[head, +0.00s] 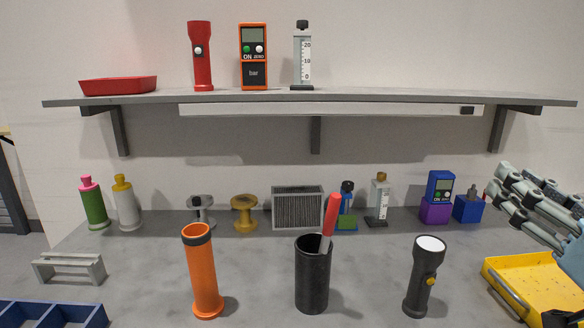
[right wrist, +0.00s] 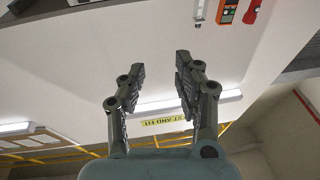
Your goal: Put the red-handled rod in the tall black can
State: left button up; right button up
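The tall black can (head: 312,280) stands upright on the grey bench in the middle of the head view. The red-handled rod (head: 331,213) stands in it, leaning a little to the right. Its red handle rises above the rim, a short piece of grey shaft shows below the handle, and its lower end is hidden inside the can. My right gripper (head: 498,186) is at the right edge of the head view, well apart from the can and rod. In the right wrist view its fingers (right wrist: 160,72) are spread with nothing between them. My left gripper is not in view.
An orange tube (head: 203,275) stands left of the can and a black flashlight (head: 424,280) right of it. A yellow tray (head: 540,283) lies at the right, a blue bin (head: 50,314) at front left. Bottles and small parts line the back beneath a shelf (head: 350,97).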

jog(key=s+d+f+m+g+h, duration=0.65)
jog(key=d+f+g+h, duration=0.2)
jog(key=f, duration=0.35)
jog(key=s+a+f+n+g+y, duration=0.2)
jog(key=s+a+f+n+g, duration=0.15)
jog(key=s+f, duration=0.2)
jog(key=s+a+f+n+g+y, duration=0.2)
jog(key=s+a+f+g, duration=0.25)
jog(key=s, duration=0.25)
jog(key=s+d+f+g+b, duration=0.1)
jog(key=s+f+b, duration=0.1)
jog(key=f, duration=1.5)
jog(key=s+d+f+g+b, duration=0.1)
jog(key=s+d+f+b, duration=0.15)
jog(key=f, duration=1.45)
pick_arm(q)
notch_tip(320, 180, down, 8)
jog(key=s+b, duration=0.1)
jog(key=b, duration=0.2)
pick_arm(e)
jog(key=s+f, duration=1.6)
jog(key=shift+s+f+g, duration=0.3)
jog(key=shift+f+g, duration=0.1)
jog(key=shift+g, duration=0.05)
